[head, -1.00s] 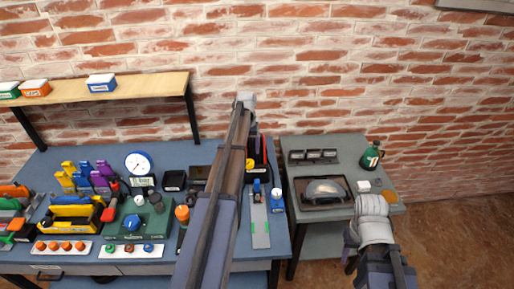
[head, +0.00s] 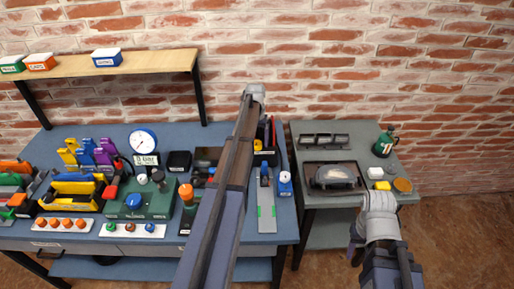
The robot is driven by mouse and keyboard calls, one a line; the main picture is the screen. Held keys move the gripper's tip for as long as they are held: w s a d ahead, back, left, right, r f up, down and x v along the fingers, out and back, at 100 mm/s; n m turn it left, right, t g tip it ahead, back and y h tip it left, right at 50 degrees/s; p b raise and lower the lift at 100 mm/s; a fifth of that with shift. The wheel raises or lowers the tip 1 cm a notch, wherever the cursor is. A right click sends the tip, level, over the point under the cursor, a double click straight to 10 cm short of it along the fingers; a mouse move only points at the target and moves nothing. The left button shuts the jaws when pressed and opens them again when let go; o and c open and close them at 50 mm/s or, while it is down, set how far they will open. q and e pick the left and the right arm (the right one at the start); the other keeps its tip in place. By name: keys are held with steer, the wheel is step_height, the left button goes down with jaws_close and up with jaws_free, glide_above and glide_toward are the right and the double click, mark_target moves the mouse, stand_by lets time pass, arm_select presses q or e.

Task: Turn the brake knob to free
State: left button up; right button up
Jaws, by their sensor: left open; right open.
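A green box (head: 160,206) stands on the blue bench, with a round blue knob (head: 134,201) on its front part and dark and white knobs behind it. Its labels are too small to read, so I cannot tell which knob is the brake knob or how it is set. My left arm reaches up across the middle of the view and hides part of the bench. My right arm comes in at the lower right, in front of the grey side table. I see no fingertips of either gripper, and neither arm touches the green box.
A dial gauge (head: 143,141) stands behind the green box. A yellow-handled tool carrier (head: 71,195) is at its left and an orange-topped bottle (head: 186,194) at its right. Strips with several buttons line the front edge. The grey side table (head: 346,137) holds a dark tray and a green canister (head: 385,142).

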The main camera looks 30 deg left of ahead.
arm_select(q)
steer(key=shift+f, duration=0.5)
arm_select(e)
steer(key=shift+f, duration=0.45)
arm_select(q)
steer(key=shift+c, duration=0.4)
jaws_close()
steer(key=n, duration=0.4)
steer(key=shift+n, duration=0.4)
steer(key=shift+o, duration=0.4)
jaws_free()
